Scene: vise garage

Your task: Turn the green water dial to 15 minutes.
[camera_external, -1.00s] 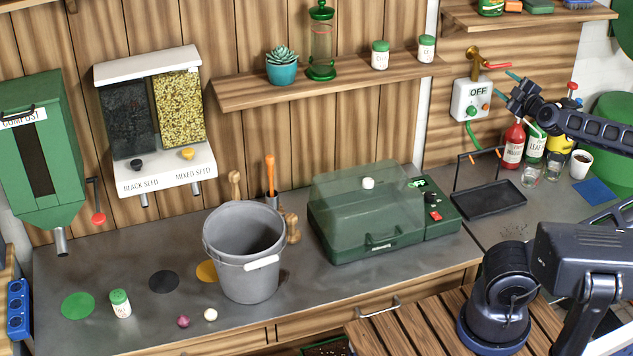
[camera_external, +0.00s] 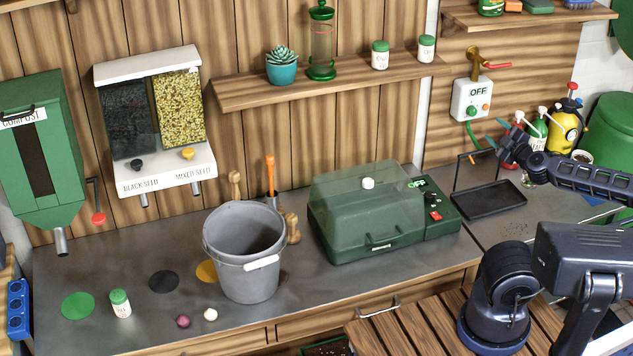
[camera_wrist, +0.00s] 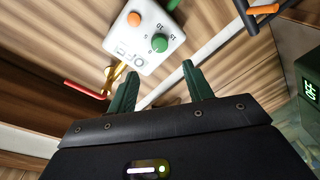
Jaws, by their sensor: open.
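The white water timer box (camera_external: 472,99) hangs on the wood wall under the brass tap and reads OFF. Its green dial (camera_external: 470,111) is at its lower left. In the wrist view the box (camera_wrist: 148,32) appears upside down, with the green dial (camera_wrist: 159,42) and the marks 5, 10 and 15 around it. My gripper (camera_external: 490,139) is open and empty, below and right of the box, touching nothing that I can make out. In the wrist view my gripper's (camera_wrist: 159,88) two green fingers are spread apart, with the dial beyond them.
The tap (camera_external: 477,62) with a red lever is above the box. A black tray with a tall handle (camera_external: 488,201) stands below. Spray bottles, including a yellow one (camera_external: 567,130), stand behind my arm on the right. A green hose runs down from the box.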

